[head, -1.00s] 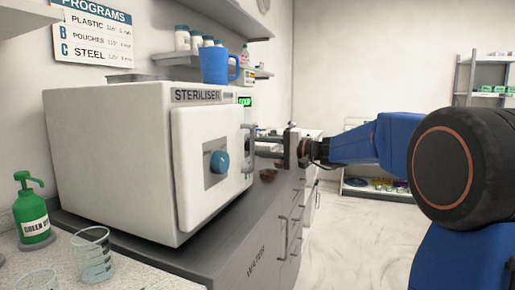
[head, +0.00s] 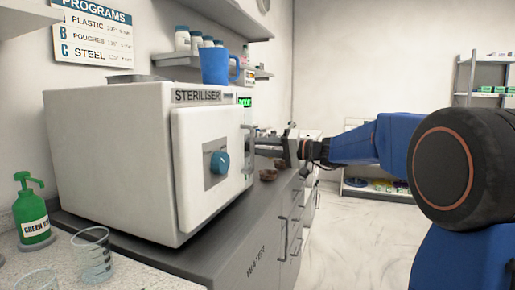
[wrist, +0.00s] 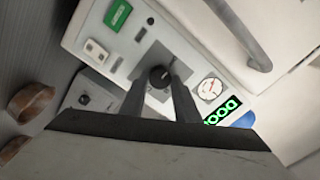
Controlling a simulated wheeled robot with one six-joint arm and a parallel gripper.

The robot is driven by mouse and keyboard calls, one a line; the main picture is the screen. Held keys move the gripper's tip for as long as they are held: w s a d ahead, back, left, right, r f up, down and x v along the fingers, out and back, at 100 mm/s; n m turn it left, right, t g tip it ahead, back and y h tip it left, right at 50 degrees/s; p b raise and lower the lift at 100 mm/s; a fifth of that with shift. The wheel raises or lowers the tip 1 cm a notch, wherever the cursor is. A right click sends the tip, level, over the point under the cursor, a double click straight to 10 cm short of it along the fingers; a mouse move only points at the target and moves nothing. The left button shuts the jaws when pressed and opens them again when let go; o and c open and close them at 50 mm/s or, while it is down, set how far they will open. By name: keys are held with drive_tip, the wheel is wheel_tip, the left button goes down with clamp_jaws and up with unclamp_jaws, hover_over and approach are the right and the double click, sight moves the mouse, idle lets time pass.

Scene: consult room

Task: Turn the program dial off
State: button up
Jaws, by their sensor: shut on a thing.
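The program dial (wrist: 160,76) is a small round black knob with a pale mark, on a grey plate on the steriliser's control panel (wrist: 128,66). In the wrist view, the two fingers of my gripper (wrist: 160,84) are shut on it from either side. In the head view, my gripper (head: 262,147) reaches in from the right to the side of the white steriliser (head: 110,150); the dial is hidden there. A green lit display shows on the panel in the wrist view (wrist: 222,110), and it also shows in the head view (head: 245,101).
The panel also carries a round gauge (wrist: 210,88), a green switch (wrist: 118,14) and a white switch (wrist: 96,50). A blue knob (head: 220,163) is on the steriliser door. A grey handle (wrist: 240,35) curves close by in the wrist view. Brown bowls (head: 268,175) stand on the counter.

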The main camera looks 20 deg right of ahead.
drive_tip(key=o, duration=1)
drive_tip(key=shift+o, duration=0.2)
drive_tip(key=shift+d, duration=0.1)
drive_tip(key=v, duration=1.7)
drive_tip(key=shift+s, duration=0.15)
